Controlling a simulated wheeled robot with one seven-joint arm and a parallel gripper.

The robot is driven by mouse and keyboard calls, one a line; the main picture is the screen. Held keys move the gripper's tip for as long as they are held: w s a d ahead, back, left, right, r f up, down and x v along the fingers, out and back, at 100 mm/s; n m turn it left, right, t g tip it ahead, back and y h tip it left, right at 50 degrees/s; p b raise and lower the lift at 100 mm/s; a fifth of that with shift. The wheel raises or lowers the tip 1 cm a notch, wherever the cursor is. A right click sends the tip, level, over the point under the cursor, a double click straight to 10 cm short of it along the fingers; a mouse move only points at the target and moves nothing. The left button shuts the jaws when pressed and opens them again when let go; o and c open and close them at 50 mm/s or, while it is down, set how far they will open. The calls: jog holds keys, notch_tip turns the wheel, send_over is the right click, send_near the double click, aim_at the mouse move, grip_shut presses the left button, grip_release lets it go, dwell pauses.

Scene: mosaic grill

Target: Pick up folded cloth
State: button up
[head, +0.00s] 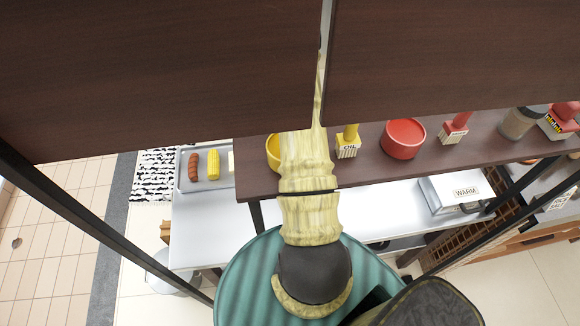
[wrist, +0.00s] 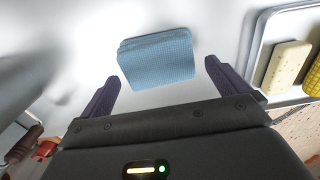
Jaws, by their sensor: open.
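The folded cloth (wrist: 157,59) is light blue with a fine grid texture. In the wrist view it lies on a pale grey, shiny surface (wrist: 70,50), just beyond my fingertips and roughly centred between them. My gripper (wrist: 160,80) is open, with its two dark purple fingers apart and nothing between them. The cloth and the gripper do not show in the head view, where my arm and a dark shelf block part of the scene.
A metal tray (head: 183,184) holds a sausage (head: 193,167) and corn (head: 213,164). It also shows at right in the wrist view (wrist: 250,50). A dark raised shelf (head: 370,171) carries a red bowl (head: 403,139), a yellow bowl (head: 273,151) and an oil bottle (head: 347,146). Dark posts stand at both sides.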

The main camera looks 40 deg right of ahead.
jog(key=shift+d+f+p, duration=0.15)
jog(key=shift+f+p, duration=0.25)
jog(key=shift+f, duration=1.2)
jog(key=c, duration=0.8)
jog(key=shift+o, duration=0.2)
notch_tip(320, 180, up, 10)
jog(key=b, duration=0.2)
jog(key=shift+b, duration=0.4)
jog(key=w+a+f+n, duration=0.1)
jog(key=w+a, duration=0.1)
jog(key=a, duration=0.2)
jog(key=w+a+f+n, duration=0.1)
jog(key=a, duration=0.3)
jog(key=w+a+f+n, duration=0.1)
jog(key=w+a, duration=0.1)
jog(key=a, duration=0.3)
jog(key=shift+w, duration=0.35)
jog(key=a+f+n, duration=0.1)
jog(key=a, duration=0.3)
jog(key=a+f+n, duration=0.1)
jog(key=a, duration=0.3)
jog(key=w+a+f+n, duration=0.1)
jog(key=a, duration=0.4)
jog(key=shift+w, duration=0.1)
